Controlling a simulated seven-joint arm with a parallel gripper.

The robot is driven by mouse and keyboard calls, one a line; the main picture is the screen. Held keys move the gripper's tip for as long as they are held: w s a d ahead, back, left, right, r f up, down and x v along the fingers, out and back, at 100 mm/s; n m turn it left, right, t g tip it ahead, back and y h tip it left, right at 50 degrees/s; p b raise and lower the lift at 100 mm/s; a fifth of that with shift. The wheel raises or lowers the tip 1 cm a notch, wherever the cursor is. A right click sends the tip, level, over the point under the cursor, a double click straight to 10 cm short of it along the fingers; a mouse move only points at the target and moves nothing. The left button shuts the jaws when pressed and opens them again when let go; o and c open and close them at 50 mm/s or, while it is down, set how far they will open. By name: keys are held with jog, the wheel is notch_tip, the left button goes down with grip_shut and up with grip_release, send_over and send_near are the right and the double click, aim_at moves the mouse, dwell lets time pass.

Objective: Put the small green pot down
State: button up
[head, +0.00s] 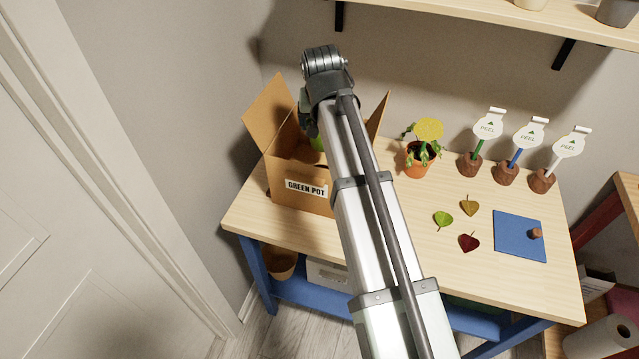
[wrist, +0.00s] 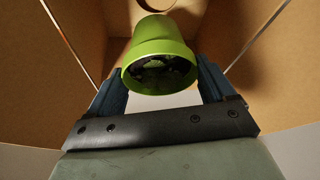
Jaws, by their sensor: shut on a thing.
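The small green pot (wrist: 158,45) is between the two fingers of my gripper (wrist: 160,85) in the wrist view, with brown cardboard walls around it. My gripper is shut on the pot. In the head view a sliver of the green pot (head: 317,143) shows beside my arm, inside the open cardboard box (head: 292,192) labelled "GREEN POT". My arm hides most of the pot and the gripper there. I cannot tell whether the pot touches the bottom of the box.
The box flaps stand open. To the right on the wooden table (head: 375,240) are a potted plant (head: 417,160), several loose leaves (head: 443,219), a blue mat (head: 508,250) with a small brown piece, and three brown stands (head: 507,174) with "PEEL" tags. A shelf (head: 500,22) hangs above.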

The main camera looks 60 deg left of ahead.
jog(key=shift+s+f, duration=0.4)
jog(key=shift+f, duration=0.3)
notch_tip(320, 180, down, 10)
jog(key=shift+a+f, duration=0.1)
jog(key=shift+f, duration=0.4)
jog(key=o, duration=1.1)
jog(key=shift+r, duration=0.1)
notch_tip(320, 180, up, 12)
send_over(319, 145)
jog(key=s+d, duration=0.1)
jog(key=d, duration=0.1)
jog(key=shift+s, duration=0.1)
jog(key=shift+a+r, duration=0.1)
